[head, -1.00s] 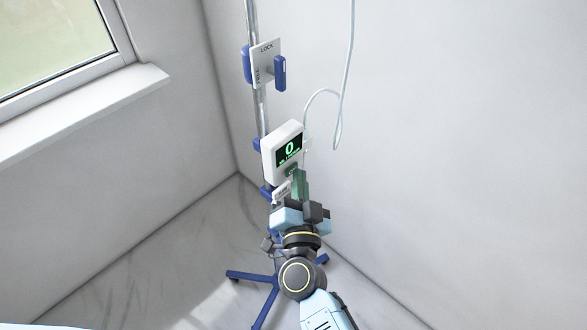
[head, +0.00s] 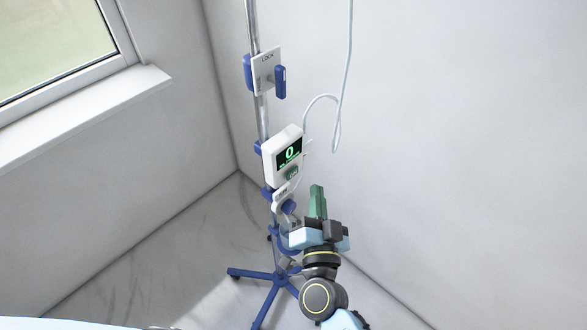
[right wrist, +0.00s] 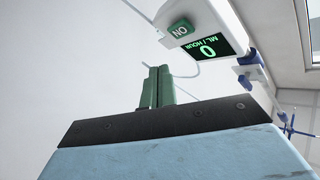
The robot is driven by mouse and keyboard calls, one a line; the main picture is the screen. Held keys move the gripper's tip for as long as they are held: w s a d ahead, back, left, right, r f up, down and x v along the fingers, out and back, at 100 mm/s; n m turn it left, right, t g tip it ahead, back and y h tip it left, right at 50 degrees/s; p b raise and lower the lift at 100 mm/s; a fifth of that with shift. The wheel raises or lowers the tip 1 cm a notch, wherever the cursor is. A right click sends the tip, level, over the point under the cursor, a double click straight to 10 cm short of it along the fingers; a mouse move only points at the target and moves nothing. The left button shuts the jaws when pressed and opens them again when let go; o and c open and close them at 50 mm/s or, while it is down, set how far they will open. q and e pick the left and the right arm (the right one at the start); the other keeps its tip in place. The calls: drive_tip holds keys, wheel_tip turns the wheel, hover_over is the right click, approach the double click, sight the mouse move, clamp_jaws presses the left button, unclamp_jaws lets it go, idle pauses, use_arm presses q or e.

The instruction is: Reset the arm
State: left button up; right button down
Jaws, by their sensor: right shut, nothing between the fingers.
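My right gripper (head: 317,201) is in the lower middle of the head view, with its green fingers pointing up. The fingers are together with nothing between them. In the right wrist view the green fingers (right wrist: 158,87) also stand side by side. The gripper is to the right of and below a white pump box (head: 283,158) with a lit green 0, and apart from it. The box's green ON button (right wrist: 181,30) shows in the right wrist view. My left gripper is not in view.
The metal pole (head: 262,118) carries a LOCK plate (head: 264,72) above the box and a blue knob (head: 289,207) below. Its blue wheeled base (head: 257,274) stands in the corner. A clear tube (head: 339,120) hangs at the right. Bare wall lies right.

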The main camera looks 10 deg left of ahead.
drive_tip(key=shift+s+d, duration=0.45)
drive_tip(key=shift+d, duration=0.2)
idle(0.3)
drive_tip(key=s+d+f+n+g, duration=0.2)
drive_tip(key=s+f+g, duration=0.15)
drive_tip(key=f, duration=0.65)
drive_tip(key=s+d+f+n+g+y, duration=0.1)
drive_tip(key=s+d+f+n+g, duration=0.2)
drive_tip(key=f, duration=0.7)
drive_tip(key=s+d+f+n+g, duration=0.15)
drive_tip(key=s+f, duration=0.25)
drive_tip(key=f, duration=0.6)
drive_tip(key=s+d+f+g+h, duration=0.1)
drive_tip(key=s+d+f+g, duration=0.2)
drive_tip(key=s+d+f, duration=0.2)
drive_tip(key=s+d+f+n+g+h+b, duration=0.1)
drive_tip(key=s+d+f+g, duration=0.3)
drive_tip(key=s, duration=0.8)
drive_tip(key=s+d+f+g+h+b, duration=0.1)
drive_tip(key=s+d+f+g+h, duration=0.1)
drive_tip(key=s+d+f, duration=0.5)
drive_tip(key=shift+s+d+f+g, duration=0.4)
drive_tip(key=shift+s+d+g, duration=0.3)
drive_tip(key=shift+s, duration=0.45)
drive_tip(key=shift+n, duration=0.25)
